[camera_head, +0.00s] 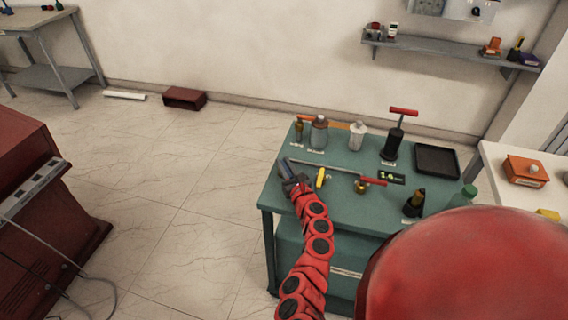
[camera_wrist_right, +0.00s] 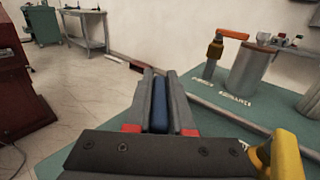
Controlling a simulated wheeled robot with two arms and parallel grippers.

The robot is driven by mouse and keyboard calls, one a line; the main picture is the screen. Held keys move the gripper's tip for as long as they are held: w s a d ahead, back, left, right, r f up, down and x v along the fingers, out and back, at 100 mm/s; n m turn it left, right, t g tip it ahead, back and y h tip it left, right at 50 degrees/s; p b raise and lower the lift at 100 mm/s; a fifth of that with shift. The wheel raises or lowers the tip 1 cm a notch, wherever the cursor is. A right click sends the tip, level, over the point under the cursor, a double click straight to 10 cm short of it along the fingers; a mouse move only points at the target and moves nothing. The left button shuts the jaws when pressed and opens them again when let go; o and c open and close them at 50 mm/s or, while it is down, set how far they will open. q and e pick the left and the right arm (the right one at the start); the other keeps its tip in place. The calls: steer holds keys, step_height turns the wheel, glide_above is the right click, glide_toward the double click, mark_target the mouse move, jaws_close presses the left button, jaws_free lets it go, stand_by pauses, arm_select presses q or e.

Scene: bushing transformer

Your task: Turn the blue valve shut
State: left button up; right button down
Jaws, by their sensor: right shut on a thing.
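The blue valve handle (camera_wrist_right: 159,104) stands between the two fingers of my right gripper (camera_wrist_right: 160,96) in the right wrist view. The fingers are shut on it, one on each side. In the head view, my right gripper (camera_head: 288,170) is at the left edge of the green table, at the left end of a thin grey pipe (camera_head: 325,166). The gripper hides most of the blue handle and the valve body under it. My left gripper is not in view.
A yellow handle (camera_head: 320,178) and a red-handled valve (camera_head: 373,181) sit along the pipe to the right, by a small display (camera_head: 392,178). Bottles, a black hand pump (camera_head: 392,146) and a black tray (camera_head: 438,160) stand behind. Open floor lies left of the table.

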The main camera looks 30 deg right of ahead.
stand_by(0.3)
steer(key=c, duration=0.8)
jaws_free()
steer(key=shift+s, duration=0.55)
steer(key=b+v, duration=0.3)
steer(key=v, duration=1.3)
steer(key=shift+s, duration=0.2)
